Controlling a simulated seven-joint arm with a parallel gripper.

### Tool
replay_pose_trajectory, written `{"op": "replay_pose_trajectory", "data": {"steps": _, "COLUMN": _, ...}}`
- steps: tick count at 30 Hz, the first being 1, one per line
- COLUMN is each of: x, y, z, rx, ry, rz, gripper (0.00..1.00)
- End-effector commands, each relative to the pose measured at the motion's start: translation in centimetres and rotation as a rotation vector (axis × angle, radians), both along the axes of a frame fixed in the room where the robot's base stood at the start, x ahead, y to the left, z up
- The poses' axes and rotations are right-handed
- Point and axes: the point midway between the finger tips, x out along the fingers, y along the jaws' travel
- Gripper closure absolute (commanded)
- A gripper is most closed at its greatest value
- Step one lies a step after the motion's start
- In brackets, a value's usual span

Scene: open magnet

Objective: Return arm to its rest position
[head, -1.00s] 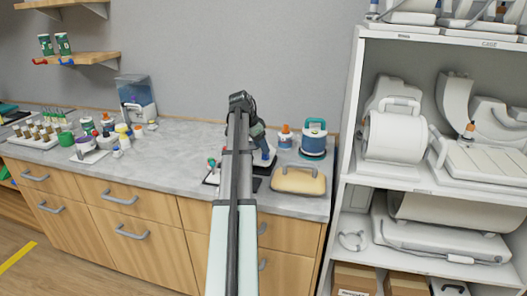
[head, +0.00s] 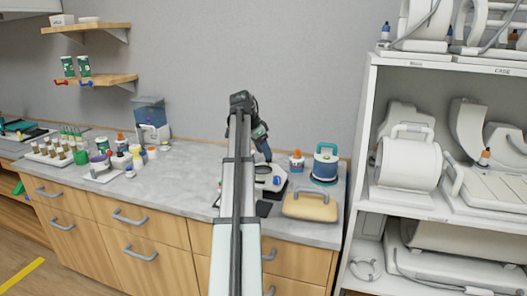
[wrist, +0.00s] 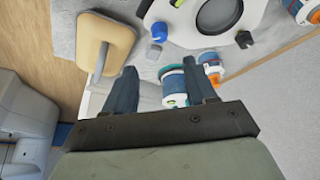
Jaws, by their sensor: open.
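My arm reaches up the middle of the head view, and its dark gripper (head: 264,157) hangs over the counter beside a white device (head: 270,181) with a dark ring. In the wrist view my gripper (wrist: 162,80) has its two fingers spread wide, with nothing held between them. A teal and white canister (wrist: 174,88) shows beyond the gap between the fingers, apart from them. The white device (wrist: 190,30) with its dark ring is at the top of the wrist view. My arm hides part of the counter in the head view.
A tan pad with a handle (head: 310,206), a teal and white canister (head: 325,165) and an orange-capped bottle (head: 296,162) stand right of the device. A tall white shelf (head: 357,165) rises at the right. Small bottles crowd the counter's left. The grey counter (head: 185,180) is bare left of my arm.

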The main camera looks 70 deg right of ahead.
Motion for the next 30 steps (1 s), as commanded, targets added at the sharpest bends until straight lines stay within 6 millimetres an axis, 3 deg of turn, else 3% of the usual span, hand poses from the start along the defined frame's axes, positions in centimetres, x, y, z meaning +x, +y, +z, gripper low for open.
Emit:
{"op": "replay_pose_trajectory", "data": {"steps": 10, "x": 0.2, "y": 0.0, "z": -0.1, "rx": 0.002, "ry": -0.002, "rz": 0.004, "gripper": 0.44}}
{"op": "replay_pose_trajectory", "data": {"steps": 14, "x": 2.2, "y": 0.4, "z": -1.3, "rx": 0.026, "ry": -0.031, "rz": 0.061, "gripper": 0.44}}
{"op": "replay_pose_trajectory", "data": {"steps": 17, "x": 6.0, "y": 1.3, "z": -3.4, "rx": 0.070, "ry": -0.084, "rz": 0.165, "gripper": 0.44}}
{"op": "replay_pose_trajectory", "data": {"steps": 20, "x": 11.1, "y": 2.9, "z": -6.0, "rx": 0.129, "ry": -0.160, "rz": 0.304, "gripper": 0.44}}
{"op": "replay_pose_trajectory", "data": {"steps": 27, "x": 23.4, "y": 8.8, "z": -11.5, "rx": 0.263, "ry": -0.367, "rz": 0.645, "gripper": 0.44}}
{"op": "replay_pose_trajectory", "data": {"steps": 30, "x": 27.4, "y": 11.5, "z": -13.1, "rx": 0.306, "ry": -0.445, "rz": 0.758, "gripper": 0.44}}
